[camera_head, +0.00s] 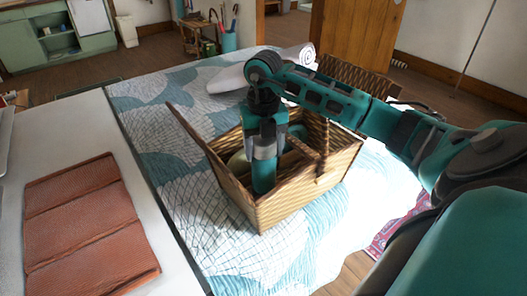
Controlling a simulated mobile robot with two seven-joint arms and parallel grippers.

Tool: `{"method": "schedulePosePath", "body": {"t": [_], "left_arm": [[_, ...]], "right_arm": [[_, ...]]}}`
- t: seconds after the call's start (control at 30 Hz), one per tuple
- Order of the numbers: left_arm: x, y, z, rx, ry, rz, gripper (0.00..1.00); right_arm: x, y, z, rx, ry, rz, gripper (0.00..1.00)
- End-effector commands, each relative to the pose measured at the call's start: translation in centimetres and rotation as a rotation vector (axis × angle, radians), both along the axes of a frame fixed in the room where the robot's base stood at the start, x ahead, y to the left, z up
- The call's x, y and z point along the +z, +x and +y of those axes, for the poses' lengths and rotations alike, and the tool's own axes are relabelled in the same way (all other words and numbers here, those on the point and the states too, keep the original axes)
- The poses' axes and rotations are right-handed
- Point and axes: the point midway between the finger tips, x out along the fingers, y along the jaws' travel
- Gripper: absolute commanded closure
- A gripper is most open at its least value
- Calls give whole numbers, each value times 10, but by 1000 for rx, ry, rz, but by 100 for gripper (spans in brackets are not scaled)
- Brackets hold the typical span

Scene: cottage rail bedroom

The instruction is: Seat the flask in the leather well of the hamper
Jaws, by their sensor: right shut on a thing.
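The wicker hamper (291,203) stands open on the quilted bed, with a lid flap raised on its left and another at its back right. My right gripper (264,153) reaches straight down into the hamper's left part. It is shut on the flask (264,179), a teal cylinder held upright inside the hamper behind the front wall. The flask's lower end is hidden, so I cannot tell whether it touches the bottom. I cannot make out the leather well. My left gripper is not in view.
The hamper's handle (324,150) rises to the right of the flask. A white roll (298,54) lies behind on the quilt (168,150). A ribbed orange-brown piece (85,225) lies on a pale surface at left.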

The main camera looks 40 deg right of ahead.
Motion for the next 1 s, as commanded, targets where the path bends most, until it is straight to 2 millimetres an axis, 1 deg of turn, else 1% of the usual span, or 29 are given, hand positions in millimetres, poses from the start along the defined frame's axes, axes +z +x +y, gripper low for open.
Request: {"method": "schedulePosePath", "body": {"t": [0.03, 0.1, 0.37, 0.5, 0.6, 0.97, 1.0], "left_arm": [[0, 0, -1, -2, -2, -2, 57], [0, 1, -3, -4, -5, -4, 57], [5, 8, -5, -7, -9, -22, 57], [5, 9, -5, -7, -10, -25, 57], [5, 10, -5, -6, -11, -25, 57], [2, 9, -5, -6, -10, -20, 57], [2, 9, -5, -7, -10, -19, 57]], "right_arm": [[-11, 0, 0, -1, 2, 1, 100], [-21, 0, 0, -2, 0, 1, 100], [-40, 0, 0, 0, 0, -1, 100], [-61, 0, 0, -1, 1, 0, 100], [-73, 0, 0, -2, 1, 0, 100], [-77, 1, 0, -1, 0, -4, 100], [-79, 0, 0, 0, 0, -1, 34]]}}
